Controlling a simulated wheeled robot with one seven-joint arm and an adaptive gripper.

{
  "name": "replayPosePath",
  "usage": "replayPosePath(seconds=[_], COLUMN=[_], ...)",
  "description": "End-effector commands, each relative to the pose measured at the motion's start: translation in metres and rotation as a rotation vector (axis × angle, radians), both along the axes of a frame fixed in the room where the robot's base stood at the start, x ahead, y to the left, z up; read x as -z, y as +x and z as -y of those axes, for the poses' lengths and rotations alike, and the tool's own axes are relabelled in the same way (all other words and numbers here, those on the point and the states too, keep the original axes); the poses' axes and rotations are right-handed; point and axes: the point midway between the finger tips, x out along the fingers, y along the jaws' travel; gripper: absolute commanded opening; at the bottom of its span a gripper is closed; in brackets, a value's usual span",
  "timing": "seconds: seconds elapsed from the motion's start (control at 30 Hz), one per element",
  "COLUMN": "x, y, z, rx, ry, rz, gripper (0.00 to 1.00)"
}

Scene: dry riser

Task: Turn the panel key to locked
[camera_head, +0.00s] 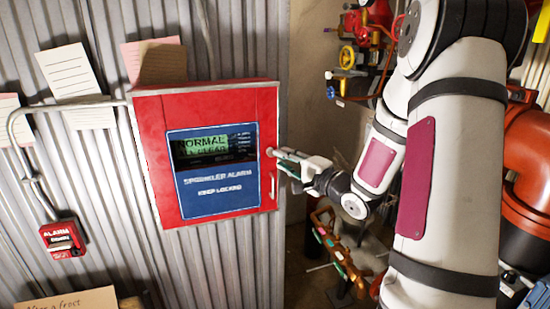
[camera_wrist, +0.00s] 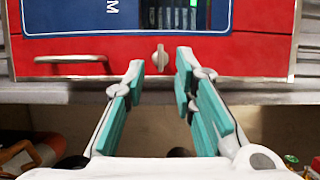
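The red sprinkler alarm panel (camera_head: 150,165) hangs on a corrugated wall, its display reading NORMAL. In the wrist view the red panel front (camera_wrist: 230,55) fills the top, turned sideways. The small silver key (camera_wrist: 160,57) sits on its red border, and its flat grip runs up and down in that picture. My gripper (camera_wrist: 161,70) is open, with one teal-padded finger on each side of the key and a gap to both. It appears just short of the key. In the head view my gripper (camera_head: 276,156) is at the panel's right edge and hides the key.
A silver handle (camera_head: 272,187) is below the key on the panel's right border. A conduit (camera_head: 75,105) runs left of the panel to a small red alarm box (camera_head: 63,238). Red pipework and valves (camera_head: 365,45) stand at the right, behind my arm.

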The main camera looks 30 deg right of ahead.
Motion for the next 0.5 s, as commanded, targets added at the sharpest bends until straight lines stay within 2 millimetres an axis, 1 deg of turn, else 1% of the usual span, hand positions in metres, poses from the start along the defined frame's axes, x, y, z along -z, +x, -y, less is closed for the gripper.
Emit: replayPosePath(seconds=[0.03, 0.2, 0.33, 0.5], x=[0.001, 0.0, 0.0, 0.0], y=[0.01, 0.03, 0.038, 0.04], z=[-0.002, -0.004, -0.005, -0.005], rx=[-0.002, -0.002, 0.0, 0.001], ry=[0.001, -0.001, 0.0, 0.0], rz=[0.001, 0.001, 0.0, 0.0], gripper=[0.25, 0.25, 0.25, 0.25])
